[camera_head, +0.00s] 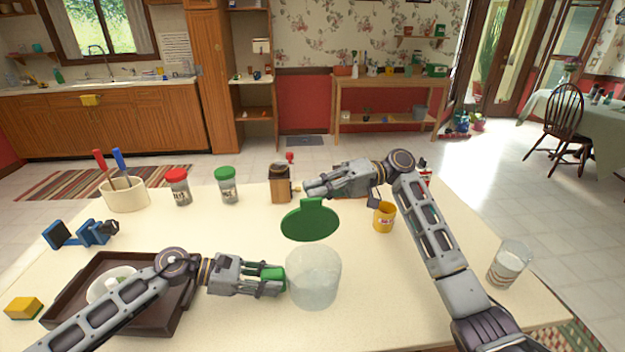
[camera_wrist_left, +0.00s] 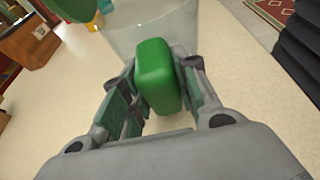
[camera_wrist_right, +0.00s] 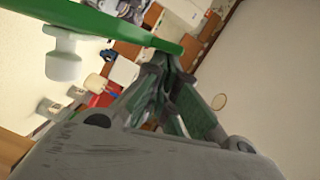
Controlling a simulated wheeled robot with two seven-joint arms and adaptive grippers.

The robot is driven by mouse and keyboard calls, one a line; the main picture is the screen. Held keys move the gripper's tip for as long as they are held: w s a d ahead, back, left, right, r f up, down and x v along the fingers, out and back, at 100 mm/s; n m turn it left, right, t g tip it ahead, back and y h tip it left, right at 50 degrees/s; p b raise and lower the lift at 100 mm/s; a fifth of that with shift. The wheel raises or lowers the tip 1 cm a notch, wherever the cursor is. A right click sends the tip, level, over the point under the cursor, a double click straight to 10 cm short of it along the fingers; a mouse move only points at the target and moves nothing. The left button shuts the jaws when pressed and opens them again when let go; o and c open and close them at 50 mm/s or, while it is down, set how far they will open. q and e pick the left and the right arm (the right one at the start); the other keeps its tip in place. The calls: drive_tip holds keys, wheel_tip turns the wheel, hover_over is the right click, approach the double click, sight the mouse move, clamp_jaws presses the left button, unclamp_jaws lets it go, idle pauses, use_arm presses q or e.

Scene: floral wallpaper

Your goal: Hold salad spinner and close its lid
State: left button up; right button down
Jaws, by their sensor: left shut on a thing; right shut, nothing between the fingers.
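The salad spinner has a clear bowl (camera_head: 314,280) standing on the table, with a green handle (camera_head: 268,272) on its left side. Its green lid (camera_head: 310,222) stands open, raised at the bowl's far side. My left gripper (camera_head: 274,283) is shut on the handle, which sits between both fingers in the left wrist view (camera_wrist_left: 160,78). My right gripper (camera_head: 312,188) is shut and empty behind the lid's upper edge. In the right wrist view the lid (camera_wrist_right: 110,25) shows edge-on close to the fingertips; I cannot tell whether they touch it.
A brown tray (camera_head: 75,291) with a white bowl lies under my left arm. A yellow mug (camera_head: 384,217) stands by my right arm, and a wooden grinder (camera_head: 281,184) stands left of my right gripper. A glass (camera_head: 510,265) is at the right.

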drive_tip(key=s+f+n+t+h, duration=0.1)
drive_tip(key=s+f+n+t, duration=0.2)
drive_tip(key=s+f+n, duration=0.8)
drive_tip(key=shift+s+d+f+t, duration=0.35)
drive_tip(key=shift+s+f, duration=0.4)
drive_tip(key=shift+s, duration=1.85)
drive_tip(key=d+r, duration=0.6)
drive_tip(key=d, duration=0.3)
drive_tip(key=shift+w+d+r+n, duration=0.2)
drive_tip(key=shift+d+n, duration=0.1)
drive_tip(key=shift+d, duration=0.05)
